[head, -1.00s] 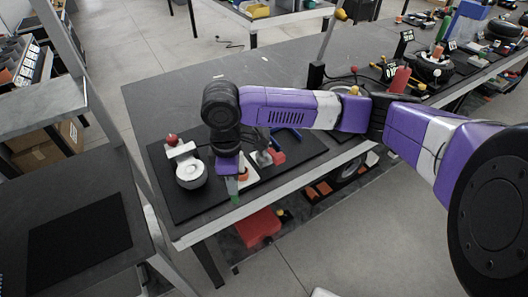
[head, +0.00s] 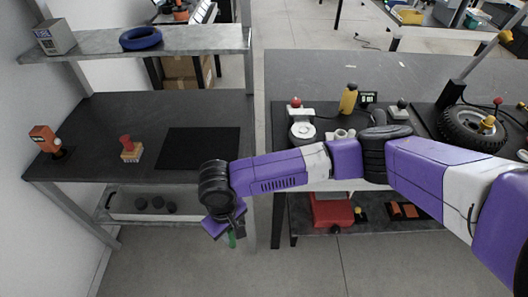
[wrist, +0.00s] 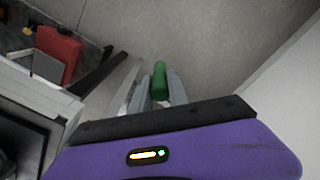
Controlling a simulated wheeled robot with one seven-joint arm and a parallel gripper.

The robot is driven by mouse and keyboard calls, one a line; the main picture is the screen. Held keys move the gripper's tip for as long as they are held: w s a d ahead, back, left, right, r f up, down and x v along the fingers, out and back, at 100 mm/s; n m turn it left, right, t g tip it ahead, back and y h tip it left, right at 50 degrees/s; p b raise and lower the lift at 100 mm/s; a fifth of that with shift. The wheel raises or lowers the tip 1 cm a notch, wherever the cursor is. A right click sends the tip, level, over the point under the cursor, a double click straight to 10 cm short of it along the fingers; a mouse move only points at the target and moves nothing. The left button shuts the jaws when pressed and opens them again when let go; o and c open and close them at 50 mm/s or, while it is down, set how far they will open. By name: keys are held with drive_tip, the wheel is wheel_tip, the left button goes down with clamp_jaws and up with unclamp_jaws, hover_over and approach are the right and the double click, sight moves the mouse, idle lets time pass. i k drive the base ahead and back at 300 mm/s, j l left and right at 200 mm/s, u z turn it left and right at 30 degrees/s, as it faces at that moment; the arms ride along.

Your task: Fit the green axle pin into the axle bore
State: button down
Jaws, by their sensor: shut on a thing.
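My gripper (head: 231,234) is shut on the green axle pin (head: 232,241), which points down below the jaws. The pin also shows in the wrist view (wrist: 159,80), between my gripper's two grey fingers (wrist: 156,91), with bare floor beyond it. In the head view my gripper hangs in front of the gap between the left bench and the right workbench, clear of both. A white fixture with a round ring (head: 302,131) and a red knob stands on the right workbench. I cannot make out which opening is the axle bore.
The left bench (head: 110,112) carries a dark mat (head: 203,148), a red-topped block (head: 131,150) and an orange device (head: 45,140). A blue ring (head: 141,38) lies on the shelf above. A red bin (head: 332,210) sits below.

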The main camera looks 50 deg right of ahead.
sight(302, 139)
drive_tip(key=l+u, duration=0.35)
drive_tip(key=l, duration=0.35)
drive_tip(key=l+u, duration=0.3)
drive_tip(key=l, duration=0.4)
